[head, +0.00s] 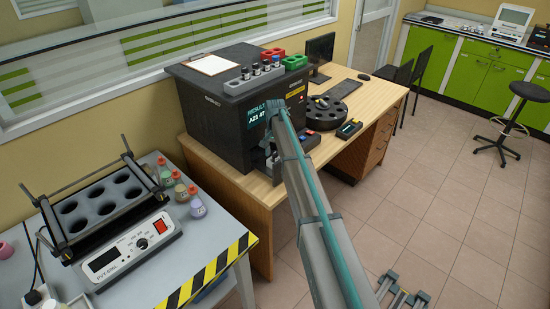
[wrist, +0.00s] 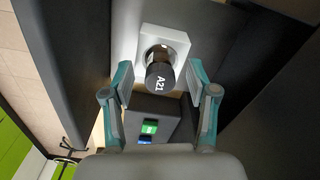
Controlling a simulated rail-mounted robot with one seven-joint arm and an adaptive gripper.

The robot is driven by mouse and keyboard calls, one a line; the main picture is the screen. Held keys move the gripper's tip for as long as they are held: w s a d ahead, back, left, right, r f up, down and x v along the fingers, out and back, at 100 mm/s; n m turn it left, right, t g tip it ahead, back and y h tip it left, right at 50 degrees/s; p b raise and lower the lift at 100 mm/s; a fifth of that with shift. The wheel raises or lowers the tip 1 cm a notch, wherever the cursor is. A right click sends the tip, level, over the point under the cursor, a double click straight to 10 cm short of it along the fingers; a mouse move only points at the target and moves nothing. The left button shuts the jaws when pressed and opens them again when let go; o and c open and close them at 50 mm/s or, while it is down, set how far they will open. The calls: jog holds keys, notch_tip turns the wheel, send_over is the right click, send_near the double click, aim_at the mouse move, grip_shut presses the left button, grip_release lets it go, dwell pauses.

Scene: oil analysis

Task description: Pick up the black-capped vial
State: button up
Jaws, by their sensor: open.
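A black-capped vial (wrist: 159,78) marked A21 stands in a square white holder (wrist: 178,40) in the wrist view. My gripper (wrist: 158,82) is open, with one finger on each side of the cap. The fingers look apart from the cap, and nothing is held. In the head view my arm reaches to the front of the black analyzer (head: 215,115), whose screen reads "RESULT A21 47". My arm hides the vial there, and the gripper cannot be made out clearly.
A grey rack with several small dark-capped vials (head: 255,72) stands on the analyzer, beside red and green racks (head: 294,62). A round black carousel (head: 327,112) and small devices (head: 349,128) are on the wooden desk (head: 230,180). Dark walls flank the gripper in the wrist view.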

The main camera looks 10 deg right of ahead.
grip_shut()
dwell(0.3)
